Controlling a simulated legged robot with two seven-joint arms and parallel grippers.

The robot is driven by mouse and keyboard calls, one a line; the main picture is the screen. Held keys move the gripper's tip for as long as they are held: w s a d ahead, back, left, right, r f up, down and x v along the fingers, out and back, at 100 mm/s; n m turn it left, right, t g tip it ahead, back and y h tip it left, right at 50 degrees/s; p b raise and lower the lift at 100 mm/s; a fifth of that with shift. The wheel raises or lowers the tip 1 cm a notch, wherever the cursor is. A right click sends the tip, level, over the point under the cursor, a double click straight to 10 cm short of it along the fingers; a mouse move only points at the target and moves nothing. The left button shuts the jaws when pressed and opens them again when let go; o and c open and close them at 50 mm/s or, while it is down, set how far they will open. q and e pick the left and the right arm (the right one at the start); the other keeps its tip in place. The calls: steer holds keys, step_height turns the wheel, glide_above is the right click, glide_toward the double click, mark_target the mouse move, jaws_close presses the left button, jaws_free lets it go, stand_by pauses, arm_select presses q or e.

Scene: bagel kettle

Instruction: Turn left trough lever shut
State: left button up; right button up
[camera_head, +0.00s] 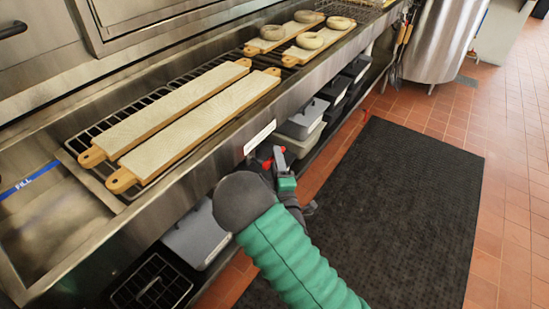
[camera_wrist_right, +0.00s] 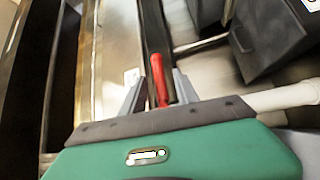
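The steel trough (camera_head: 60,215) runs diagonally along the left, with a blue "FILL" line on its inner wall. A red lever handle (camera_head: 267,164) shows under its front edge, beside my right gripper (camera_head: 279,160). In the right wrist view the red lever (camera_wrist_right: 158,80) stands between the two grey fingers of my right gripper (camera_wrist_right: 158,95), with a dark bar beside it. The fingers look apart; whether either touches the lever I cannot tell. My green right forearm hides part of the area below the trough. My left gripper is not in view.
Two long boards (camera_head: 200,125) lie on the trough's rack, and several bagels (camera_head: 310,40) sit on shorter boards farther back. Grey bins (camera_head: 302,120) fill the shelf below. A black mat (camera_head: 400,205) covers clear floor to the right. A steel kettle (camera_head: 445,40) stands at the back.

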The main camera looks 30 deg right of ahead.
steer(key=shift+w+d+f, duration=0.2)
steer(key=shift+w+d, duration=0.7)
steer(key=shift+d, duration=0.2)
steer(key=shift+a+r, duration=0.2)
steer(key=shift+a, duration=0.4)
steer(key=shift+c, duration=1.2)
steer(key=c, duration=0.5)
steer(key=shift+d, duration=0.25)
jaws_close()
steer(key=shift+s+f, duration=0.1)
steer(key=shift+s, duration=0.05)
